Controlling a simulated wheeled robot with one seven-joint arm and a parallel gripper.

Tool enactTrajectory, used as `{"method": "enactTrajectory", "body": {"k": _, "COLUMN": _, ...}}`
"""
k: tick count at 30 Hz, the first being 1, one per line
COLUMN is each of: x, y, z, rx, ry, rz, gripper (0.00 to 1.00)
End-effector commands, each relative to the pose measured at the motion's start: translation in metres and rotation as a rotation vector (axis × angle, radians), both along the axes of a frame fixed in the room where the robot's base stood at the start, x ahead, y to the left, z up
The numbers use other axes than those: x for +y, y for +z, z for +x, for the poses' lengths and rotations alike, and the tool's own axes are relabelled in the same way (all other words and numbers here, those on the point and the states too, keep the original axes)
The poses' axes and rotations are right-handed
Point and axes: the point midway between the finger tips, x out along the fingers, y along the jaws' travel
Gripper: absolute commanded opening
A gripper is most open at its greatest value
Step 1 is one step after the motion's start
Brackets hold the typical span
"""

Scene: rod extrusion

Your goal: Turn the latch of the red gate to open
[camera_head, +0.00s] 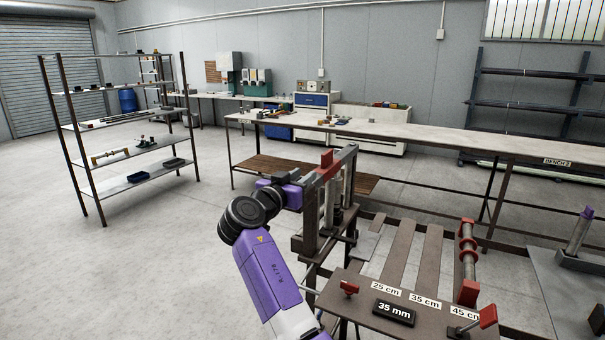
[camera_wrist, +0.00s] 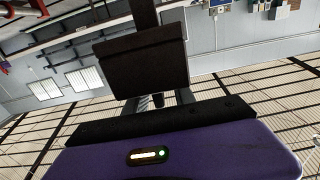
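A dark upright press frame (camera_head: 312,218) stands at the left end of the bench, with a red block (camera_head: 329,168) on its top bar. This red part may belong to the red gate, but I cannot tell which piece is its latch. My gripper (camera_head: 300,184) is at the upper left of the frame, close beside the red block; contact is unclear. Its fingertips are hidden in the head view. In the wrist view, a dark block (camera_wrist: 145,68) fills the middle beyond my purple gripper body; whether it is fingers or frame is unclear.
The bench has a small red knob (camera_head: 349,287), a red lever (camera_head: 488,317), a red-ended rod assembly (camera_head: 467,258) and a "35 mm" sign (camera_head: 394,312). A long table (camera_head: 400,135) stands behind. A shelf rack (camera_head: 135,148) stands left, with open floor between.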

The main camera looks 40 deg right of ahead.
Motion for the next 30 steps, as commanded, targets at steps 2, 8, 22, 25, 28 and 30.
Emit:
{"method": "enactTrajectory", "body": {"k": 2, "x": -0.0028, "y": 0.0000, "z": 0.0012, "rx": 0.001, "ry": 0.000, "rz": 0.001, "gripper": 0.31}}
{"method": "enactTrajectory", "body": {"k": 8, "x": -0.0038, "y": -0.0005, "z": 0.0016, "rx": 0.000, "ry": 0.000, "rz": 0.000, "gripper": 0.31}}
{"method": "enactTrajectory", "body": {"k": 22, "x": -0.0036, "y": -0.0002, "z": 0.0014, "rx": 0.000, "ry": 0.000, "rz": 0.000, "gripper": 0.00}}
{"method": "enactTrajectory", "body": {"k": 25, "x": -0.0035, "y": -0.0002, "z": 0.0014, "rx": 0.000, "ry": 0.000, "rz": 0.000, "gripper": 0.00}}
{"method": "enactTrajectory", "body": {"k": 28, "x": -0.0035, "y": -0.0001, "z": 0.0014, "rx": 0.000, "ry": 0.000, "rz": 0.000, "gripper": 0.00}}
{"method": "enactTrajectory", "body": {"k": 30, "x": -0.0035, "y": -0.0001, "z": 0.0015, "rx": 0.000, "ry": 0.000, "rz": 0.000, "gripper": 0.00}}
